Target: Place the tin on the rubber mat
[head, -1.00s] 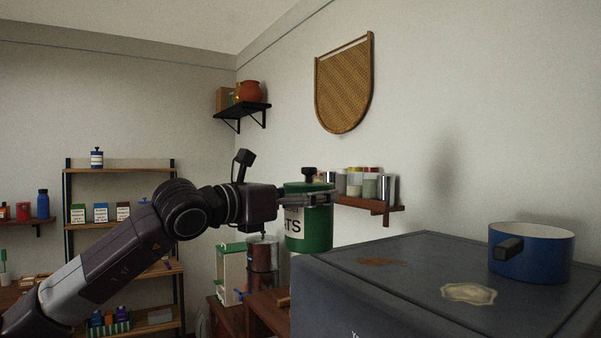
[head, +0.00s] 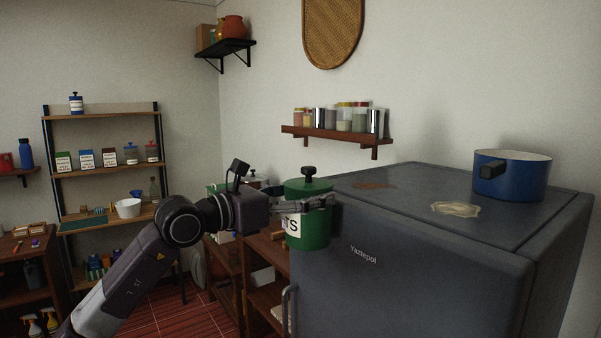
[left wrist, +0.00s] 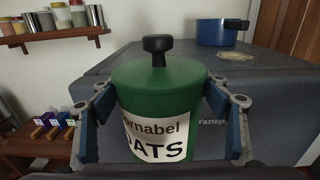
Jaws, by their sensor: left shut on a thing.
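The tin (head: 309,236) is a green canister with a dark lid knob and a white label ending in "ATS". It is upright in the air, left of the front left edge of the grey fridge in the head view. My left gripper (head: 318,202) is shut on it. In the left wrist view the tin (left wrist: 158,88) stands between both fingers, one on each side. A flat dark green piece (head: 82,225) lies on the shelf unit at the left; I cannot tell whether it is the rubber mat. My right gripper is out of view.
The grey fridge (head: 400,270) stands close at the right, with a blue pot (head: 512,176) on top. A wall shelf (head: 335,135) holds several jars. Wooden furniture (head: 262,292) stands below and behind the tin. A white bowl (head: 127,208) is on the left shelf unit.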

